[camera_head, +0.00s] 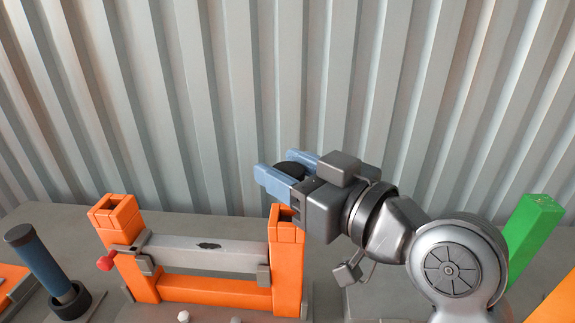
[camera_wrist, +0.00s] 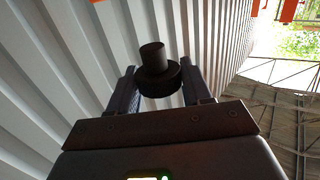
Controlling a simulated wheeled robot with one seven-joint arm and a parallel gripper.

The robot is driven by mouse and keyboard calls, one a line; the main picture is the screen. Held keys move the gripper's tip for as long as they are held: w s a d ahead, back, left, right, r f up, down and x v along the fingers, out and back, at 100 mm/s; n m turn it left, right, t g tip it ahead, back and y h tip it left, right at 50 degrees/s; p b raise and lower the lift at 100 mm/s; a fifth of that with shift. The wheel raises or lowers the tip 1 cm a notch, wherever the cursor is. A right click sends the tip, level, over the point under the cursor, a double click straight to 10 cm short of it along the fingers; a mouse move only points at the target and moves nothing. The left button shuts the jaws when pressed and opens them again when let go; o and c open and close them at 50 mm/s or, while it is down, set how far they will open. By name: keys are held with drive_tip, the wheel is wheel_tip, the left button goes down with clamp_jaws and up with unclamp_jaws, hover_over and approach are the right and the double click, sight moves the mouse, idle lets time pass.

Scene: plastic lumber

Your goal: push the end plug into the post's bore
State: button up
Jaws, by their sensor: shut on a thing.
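My gripper (camera_head: 279,167) is raised at the middle of the head view, its blue fingers pointing left. It is shut on a black end plug (camera_head: 291,168), which is partly hidden by the near finger. In the wrist view the plug (camera_wrist: 153,58) shows a narrow round stub on a wider round flange, with the flange between the fingertips. A grey bar (camera_head: 205,254) with a dark mark lies across an orange frame (camera_head: 120,226), below and left of the gripper.
The frame's right orange upright (camera_head: 286,262) stands just below my gripper. A red knob (camera_head: 105,263) sticks out at the bar's left end. A blue cylinder (camera_head: 42,266) leans in a black holder at the far left. A green block (camera_head: 532,228) stands at right. A corrugated wall is behind.

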drive_tip(key=shift+f+b, duration=0.85)
drive_tip(key=shift+f, duration=0.5)
drive_tip(key=shift+f+b, duration=0.95)
drive_tip(key=shift+f, duration=0.25)
idle(0.6)
drive_tip(key=o, duration=1.1)
drive_tip(key=b+v, duration=0.1)
drive_tip(key=v, duration=0.6)
drive_tip(key=shift+s+d, duration=0.2)
drive_tip(key=shift+s, duration=0.15)
